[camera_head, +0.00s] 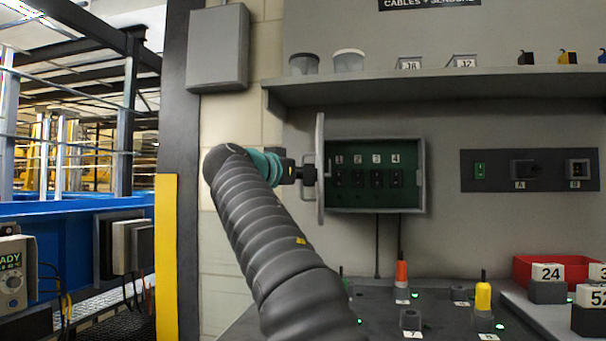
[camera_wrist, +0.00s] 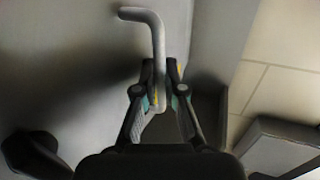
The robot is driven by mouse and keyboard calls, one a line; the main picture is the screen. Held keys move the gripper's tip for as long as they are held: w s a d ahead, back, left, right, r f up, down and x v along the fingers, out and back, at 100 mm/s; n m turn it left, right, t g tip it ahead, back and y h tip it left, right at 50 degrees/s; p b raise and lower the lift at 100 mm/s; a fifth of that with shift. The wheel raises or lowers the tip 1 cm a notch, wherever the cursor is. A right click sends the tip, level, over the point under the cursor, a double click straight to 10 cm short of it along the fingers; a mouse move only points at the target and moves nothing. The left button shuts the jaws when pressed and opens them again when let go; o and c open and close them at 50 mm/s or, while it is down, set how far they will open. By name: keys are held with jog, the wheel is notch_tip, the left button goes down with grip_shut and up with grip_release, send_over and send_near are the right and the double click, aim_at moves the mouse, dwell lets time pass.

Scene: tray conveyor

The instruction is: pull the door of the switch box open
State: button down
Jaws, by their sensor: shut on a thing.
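The switch box (camera_head: 423,178) is on the wall in the head view, with a green inside and several numbered switches. Its door (camera_head: 320,150) is swung out on the left side and shows nearly edge-on, so the box interior is exposed. My gripper (camera_head: 308,174) is at the outer face of the door, shut on its handle (camera_head: 303,163). In the wrist view, the grey bent handle (camera_wrist: 156,40) runs down between the two fingers of my gripper (camera_wrist: 164,95). The door's grey face (camera_wrist: 75,70) fills the left of that view.
A shelf (camera_head: 430,88) with cups and small parts is above the box. A closed grey box (camera_head: 218,48) hangs at upper left. A bench (camera_head: 375,320) with coloured plugs, a red bin (camera_head: 522,268) and numbered blocks is below. A yellow post (camera_head: 166,255) stands left.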

jog(key=c, duration=1.5)
grip_release()
jog(key=shift+c, duration=0.2)
jog(key=v, duration=1.2)
jog(key=shift+c, duration=0.2)
